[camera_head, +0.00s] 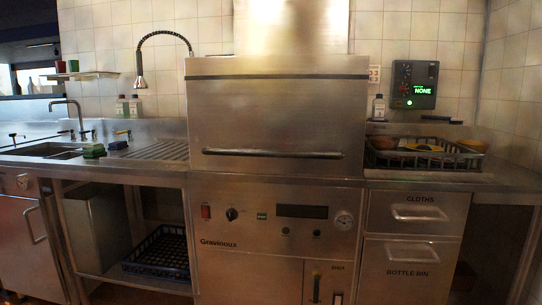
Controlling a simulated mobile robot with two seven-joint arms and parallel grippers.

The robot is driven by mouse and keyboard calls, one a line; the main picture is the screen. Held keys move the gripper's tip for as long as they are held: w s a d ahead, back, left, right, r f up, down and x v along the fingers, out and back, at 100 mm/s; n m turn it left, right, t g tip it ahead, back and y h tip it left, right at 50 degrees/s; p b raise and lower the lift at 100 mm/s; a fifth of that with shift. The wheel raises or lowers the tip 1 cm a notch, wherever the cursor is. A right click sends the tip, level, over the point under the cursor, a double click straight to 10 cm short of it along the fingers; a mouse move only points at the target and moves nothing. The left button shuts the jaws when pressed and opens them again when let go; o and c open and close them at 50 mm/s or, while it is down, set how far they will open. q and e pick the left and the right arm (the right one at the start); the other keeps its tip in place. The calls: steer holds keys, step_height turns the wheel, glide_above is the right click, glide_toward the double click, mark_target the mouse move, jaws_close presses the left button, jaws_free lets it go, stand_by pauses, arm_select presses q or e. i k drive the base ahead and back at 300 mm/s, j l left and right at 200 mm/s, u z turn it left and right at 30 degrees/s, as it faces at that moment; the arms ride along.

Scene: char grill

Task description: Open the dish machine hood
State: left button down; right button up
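The dish machine (275,225) stands in the middle of the head view, with a control panel and the name "Gravinoux" on its front. Its steel hood (276,115) is down, its lower edge meeting the counter level. A long dark horizontal bar handle (273,153) runs across the lower front of the hood. Neither of my grippers is in view, and nothing touches the handle.
A dark rack with bowls (424,155) sits on the right counter. A sink (48,150), tap (72,115) and hanging spray hose (141,80) are on the left. A wall box (414,85) reads "NONE". An empty-looking crate (160,252) is on the low shelf.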

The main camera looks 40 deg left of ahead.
mark_target(286, 114)
steer(key=u, duration=1.1)
